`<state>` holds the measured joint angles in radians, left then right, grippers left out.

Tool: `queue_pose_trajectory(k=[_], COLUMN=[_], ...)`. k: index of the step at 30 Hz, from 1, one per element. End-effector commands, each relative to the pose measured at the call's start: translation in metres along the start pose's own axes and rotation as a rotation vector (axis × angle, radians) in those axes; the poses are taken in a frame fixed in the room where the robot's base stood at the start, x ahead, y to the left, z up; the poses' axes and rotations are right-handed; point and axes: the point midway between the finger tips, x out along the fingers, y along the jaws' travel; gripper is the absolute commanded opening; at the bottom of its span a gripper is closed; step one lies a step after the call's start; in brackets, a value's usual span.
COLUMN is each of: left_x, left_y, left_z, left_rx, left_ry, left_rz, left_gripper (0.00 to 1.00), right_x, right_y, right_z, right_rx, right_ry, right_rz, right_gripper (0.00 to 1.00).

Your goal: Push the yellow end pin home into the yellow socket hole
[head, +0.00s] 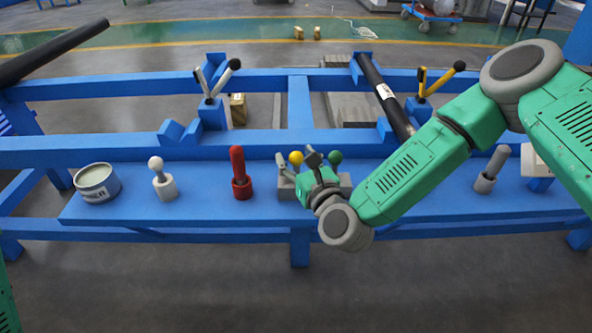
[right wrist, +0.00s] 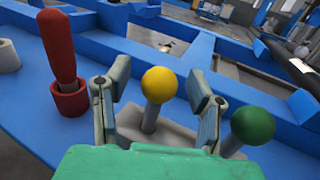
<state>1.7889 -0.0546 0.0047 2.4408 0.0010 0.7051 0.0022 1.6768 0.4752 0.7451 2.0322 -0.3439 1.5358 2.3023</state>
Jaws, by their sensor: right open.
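The yellow end pin (head: 296,158) has a yellow ball on a grey stem and stands at the grey block (head: 345,183) on the blue bench. In the right wrist view the yellow ball (right wrist: 160,84) shows between my open fingers, with a gap on each side. My right gripper (head: 300,167) is open and holds nothing. A green ball-headed pin (right wrist: 253,125) stands just right of the right finger. The yellow socket hole cannot be made out. My left gripper is out of view.
A red handle in a red holder (head: 240,180), a white-ball pin (head: 157,165) and a tin (head: 96,183) stand left along the bench. A grey handle (head: 492,165) stands right. Toggle clamps, one yellow-handled (head: 422,82), and a dark tube (head: 385,95) are behind on blue rails.

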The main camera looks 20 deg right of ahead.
Motion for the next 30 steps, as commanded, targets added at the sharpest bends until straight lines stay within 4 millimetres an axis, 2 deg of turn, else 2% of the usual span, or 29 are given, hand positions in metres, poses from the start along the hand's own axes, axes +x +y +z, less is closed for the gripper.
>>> queue_pose_trajectory(k=[3, 7, 8, 16, 19, 23, 30], left_x=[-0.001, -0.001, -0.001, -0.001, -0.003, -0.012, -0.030], left_y=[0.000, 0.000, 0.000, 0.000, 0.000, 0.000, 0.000], left_z=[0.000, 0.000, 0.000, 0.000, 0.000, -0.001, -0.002], left_rx=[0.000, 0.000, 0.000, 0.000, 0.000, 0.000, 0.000], left_ry=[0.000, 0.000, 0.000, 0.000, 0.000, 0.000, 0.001], left_rz=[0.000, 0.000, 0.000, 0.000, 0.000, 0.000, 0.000], left_gripper=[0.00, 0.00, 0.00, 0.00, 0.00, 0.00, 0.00], right_x=[0.000, 0.000, 0.000, 0.000, 0.000, 0.000, 0.000], right_y=[0.000, 0.000, 0.000, 0.000, 0.000, -0.001, -0.001], right_z=[0.000, 0.000, 0.000, 0.001, 0.007, 0.028, 0.078], right_rx=[0.000, 0.000, 0.000, 0.000, 0.000, 0.000, 0.001], right_ry=[0.000, 0.000, 0.000, -0.001, -0.001, -0.003, -0.003], right_rz=[0.000, 0.000, 0.000, 0.000, -0.001, -0.002, -0.002], right_gripper=[0.49, 0.03, 0.00, 0.00, 0.00, 0.00, 0.00])
